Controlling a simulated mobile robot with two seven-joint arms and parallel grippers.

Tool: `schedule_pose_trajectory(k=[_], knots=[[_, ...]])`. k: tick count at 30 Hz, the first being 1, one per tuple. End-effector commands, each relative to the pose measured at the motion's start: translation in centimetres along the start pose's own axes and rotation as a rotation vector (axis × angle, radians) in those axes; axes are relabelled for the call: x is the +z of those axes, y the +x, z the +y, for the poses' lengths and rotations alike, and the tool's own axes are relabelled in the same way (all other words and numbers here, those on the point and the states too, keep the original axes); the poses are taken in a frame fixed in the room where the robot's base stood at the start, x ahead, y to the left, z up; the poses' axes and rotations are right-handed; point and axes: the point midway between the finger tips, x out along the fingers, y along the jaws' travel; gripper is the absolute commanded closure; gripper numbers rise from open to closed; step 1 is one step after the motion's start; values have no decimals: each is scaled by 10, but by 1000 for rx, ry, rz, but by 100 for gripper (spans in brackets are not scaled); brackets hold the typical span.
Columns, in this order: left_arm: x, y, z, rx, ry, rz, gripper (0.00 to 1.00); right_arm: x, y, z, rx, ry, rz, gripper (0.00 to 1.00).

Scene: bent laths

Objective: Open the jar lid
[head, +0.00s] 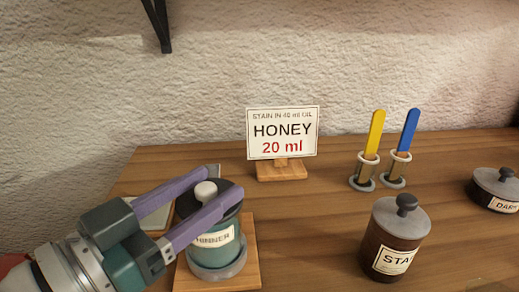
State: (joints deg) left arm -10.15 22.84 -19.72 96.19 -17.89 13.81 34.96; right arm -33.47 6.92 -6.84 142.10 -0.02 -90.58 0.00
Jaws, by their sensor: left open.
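A teal jar (214,240) with a pale label, partly covered, stands on a square wooden board at the lower left. Its dark lid (228,186) is on and has a pale round knob (205,190). My left gripper (218,182) is open, with its purple fingers on either side of the knob; I cannot tell whether they touch it. A brown jar (375,255) labelled "STA…" stands at the right with its grey knobbed lid (401,216) on. My right gripper is out of view.
A sign (283,132) reading "HONEY 20 ml" stands behind on a wooden block. Yellow (375,135) and blue (407,132) sticks stand in two small holders. A low lidded tin (490,190) is at the right edge. The table (310,220) is clear between the jars.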

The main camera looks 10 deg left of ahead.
Motion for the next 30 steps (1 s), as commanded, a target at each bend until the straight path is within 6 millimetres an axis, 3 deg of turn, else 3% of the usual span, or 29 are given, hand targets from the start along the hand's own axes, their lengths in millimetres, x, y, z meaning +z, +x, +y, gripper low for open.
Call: schedule_pose_trajectory(k=[6, 17, 30], knots=[[0, 28, 0, -1, 0, 1, 39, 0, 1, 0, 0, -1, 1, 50], [0, 34, 0, 0, 0, -1, 39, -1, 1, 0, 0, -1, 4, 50], [0, 34, 0, 0, 0, -1, 88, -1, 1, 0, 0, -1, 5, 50]])
